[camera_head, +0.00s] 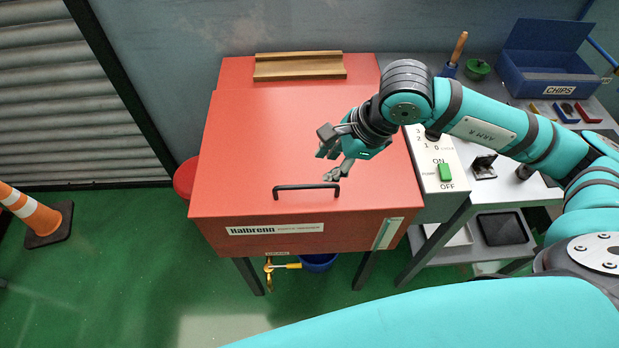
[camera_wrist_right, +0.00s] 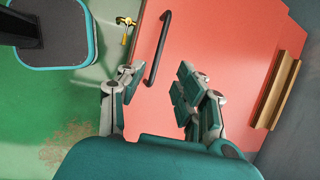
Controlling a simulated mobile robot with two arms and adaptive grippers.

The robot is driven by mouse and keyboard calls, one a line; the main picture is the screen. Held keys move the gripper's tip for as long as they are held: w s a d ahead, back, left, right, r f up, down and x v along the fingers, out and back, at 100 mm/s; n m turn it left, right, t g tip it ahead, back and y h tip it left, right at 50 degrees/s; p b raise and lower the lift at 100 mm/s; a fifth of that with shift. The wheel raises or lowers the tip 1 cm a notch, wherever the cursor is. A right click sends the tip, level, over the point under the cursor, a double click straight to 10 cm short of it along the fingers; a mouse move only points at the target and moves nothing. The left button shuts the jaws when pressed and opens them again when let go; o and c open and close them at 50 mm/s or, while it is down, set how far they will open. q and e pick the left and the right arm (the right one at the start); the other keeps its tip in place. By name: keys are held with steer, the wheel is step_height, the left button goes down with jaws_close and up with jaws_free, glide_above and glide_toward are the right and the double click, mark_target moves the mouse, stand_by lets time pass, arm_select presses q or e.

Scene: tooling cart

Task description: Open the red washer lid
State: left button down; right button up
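The red washer lid (camera_head: 285,130) lies flat and closed on the parts washer, whose front carries a white name label (camera_head: 275,229). A dark bar handle (camera_head: 306,187) sits near the lid's front edge. My right gripper (camera_head: 328,166) is above the lid, just behind and right of the handle, apart from it. In the right wrist view its fingers (camera_wrist_right: 157,86) are spread and empty, with the handle (camera_wrist_right: 158,48) beyond them and the red lid (camera_wrist_right: 225,50) behind. My left gripper is not in view.
A wooden ledge (camera_head: 300,66) runs along the washer's back. A grey switch box (camera_head: 432,160) with a green switch stands at its right, beside a cart with a blue CHIPS bin (camera_head: 547,65). An orange cone (camera_head: 35,212) stands on the green floor at left.

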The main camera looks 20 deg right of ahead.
mark_target(306, 186)
steer(key=p+x, duration=0.2)
steer(key=x, duration=0.8)
steer(key=shift+a+f, duration=0.1)
steer(key=shift+f, duration=0.05)
jaws_close()
